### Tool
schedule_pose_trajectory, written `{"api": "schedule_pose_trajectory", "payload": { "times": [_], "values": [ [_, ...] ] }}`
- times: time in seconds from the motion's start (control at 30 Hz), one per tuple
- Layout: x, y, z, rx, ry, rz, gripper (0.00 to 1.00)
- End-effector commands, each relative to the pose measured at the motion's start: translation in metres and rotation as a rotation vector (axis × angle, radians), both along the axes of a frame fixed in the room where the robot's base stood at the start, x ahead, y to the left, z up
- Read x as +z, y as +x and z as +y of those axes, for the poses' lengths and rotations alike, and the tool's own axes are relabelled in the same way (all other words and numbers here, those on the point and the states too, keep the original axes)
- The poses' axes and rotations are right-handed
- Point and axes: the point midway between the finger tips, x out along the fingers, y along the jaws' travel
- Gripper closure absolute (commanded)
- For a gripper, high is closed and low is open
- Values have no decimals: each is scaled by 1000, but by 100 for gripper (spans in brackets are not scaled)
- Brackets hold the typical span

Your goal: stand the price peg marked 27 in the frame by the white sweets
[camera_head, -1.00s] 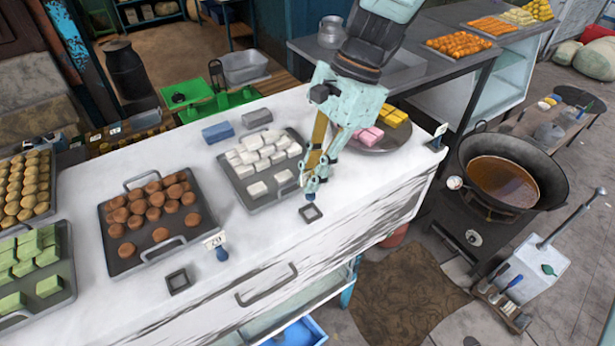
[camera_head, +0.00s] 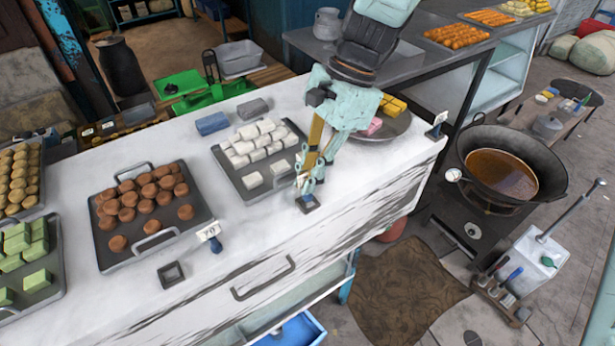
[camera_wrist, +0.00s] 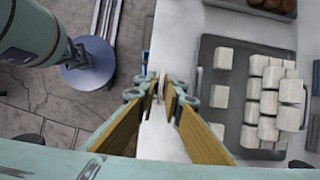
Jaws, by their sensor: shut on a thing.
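My gripper (camera_head: 304,184) is shut on a price peg (camera_head: 302,181) and points down at the front of the white counter. The peg's card is mostly hidden by the fingers and its number is not readable. Its dark blue foot is low, at the small dark square frame (camera_head: 308,207); I cannot tell whether it is seated inside or just above it. The frame lies in front of the tray of white sweets (camera_head: 254,146). In the wrist view the fingertips (camera_wrist: 160,91) pinch the thin peg edge-on, with the white sweets (camera_wrist: 269,95) to the right.
A round tray (camera_head: 385,126) of pink and yellow sweets is at right. A third peg (camera_head: 437,122) stands at the counter's right end.

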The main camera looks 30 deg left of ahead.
Motion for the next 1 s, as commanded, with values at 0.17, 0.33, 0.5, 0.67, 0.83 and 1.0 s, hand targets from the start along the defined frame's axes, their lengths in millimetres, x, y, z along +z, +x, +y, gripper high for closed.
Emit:
{"api": "schedule_pose_trajectory", "payload": {
  "times": [0.17, 0.33, 0.5, 0.67, 0.83, 1.0],
  "values": [
    [-10, 0, 0, 0, 0, 0, 100],
    [-16, 0, 0, 0, 0, 0, 100],
    [-21, 0, 0, 1, 0, 0, 100],
    [-23, 0, 0, 1, 0, 0, 100],
    [-23, 0, 0, 0, 0, 0, 100],
    [-23, 0, 0, 0, 0, 0, 100]
  ]
}}
